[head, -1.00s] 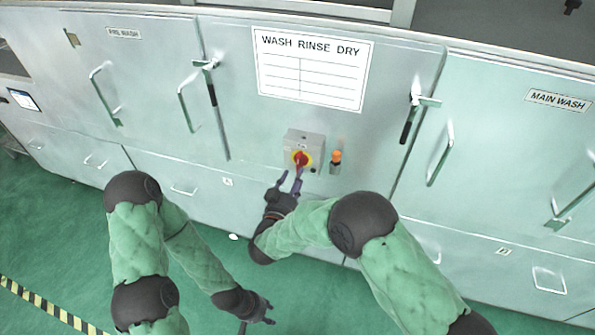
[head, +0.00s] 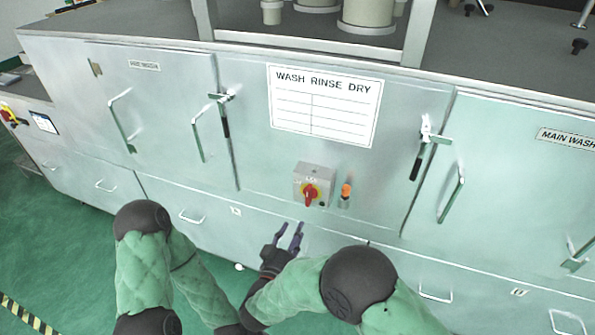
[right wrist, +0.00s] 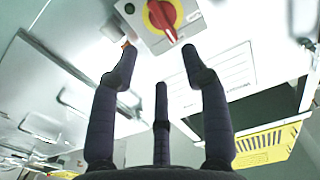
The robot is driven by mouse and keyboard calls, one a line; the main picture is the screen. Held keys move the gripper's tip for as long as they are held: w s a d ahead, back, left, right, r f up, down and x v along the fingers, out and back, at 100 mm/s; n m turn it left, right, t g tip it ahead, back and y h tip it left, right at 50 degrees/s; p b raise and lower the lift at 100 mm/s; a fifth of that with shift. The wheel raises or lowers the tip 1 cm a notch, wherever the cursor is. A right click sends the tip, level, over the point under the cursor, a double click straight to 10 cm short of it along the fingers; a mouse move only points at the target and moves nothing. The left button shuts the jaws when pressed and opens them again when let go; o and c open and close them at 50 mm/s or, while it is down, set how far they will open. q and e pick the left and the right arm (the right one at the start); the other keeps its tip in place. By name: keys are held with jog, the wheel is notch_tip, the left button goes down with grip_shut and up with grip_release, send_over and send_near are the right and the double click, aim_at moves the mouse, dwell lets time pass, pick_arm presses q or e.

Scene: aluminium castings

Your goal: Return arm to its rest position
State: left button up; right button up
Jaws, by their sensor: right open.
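My right gripper (head: 290,234) is open and empty in front of the washer's steel front. It is below and slightly left of the grey switch box (head: 326,178) with its red rotary knob (head: 309,196) on a yellow plate, apart from it in the picture. In the right wrist view, the dark fingers (right wrist: 155,75) stand spread with nothing between them, and the red knob (right wrist: 164,18) shows beyond their tips. My left arm hangs at the lower left, and its gripper is cut off by the bottom edge.
An orange indicator lamp (head: 346,191) sits right of the switch box. Door handles (head: 451,195) and latches stick out from the washer front. A "WASH RINSE DRY" sign (head: 324,105) is above. Green floor (head: 60,240) is clear at the lower left.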

jog(key=s+d+f+n+g+y, duration=0.1)
jog(key=d+f+g+y, duration=0.25)
jog(key=f, duration=0.75)
jog(key=s+d+f+n+g+y, duration=0.1)
jog(key=d+f+g+y, duration=0.3)
jog(key=f, duration=0.7)
jog(key=s+d+f+g, duration=0.1)
jog(key=s+f+g, duration=0.2)
jog(key=s, duration=0.3)
jog(key=s+d+f+g+y, duration=0.1)
jog(key=s+d+f+g, duration=0.1)
jog(key=s, duration=0.5)
jog(key=s+d+f+g+y, duration=0.1)
jog(key=s+d+f+g, duration=0.1)
jog(key=s, duration=0.5)
jog(key=shift+d+f+m+g, duration=0.3)
jog(key=shift+f+g, duration=0.5)
jog(key=shift+g, duration=0.35)
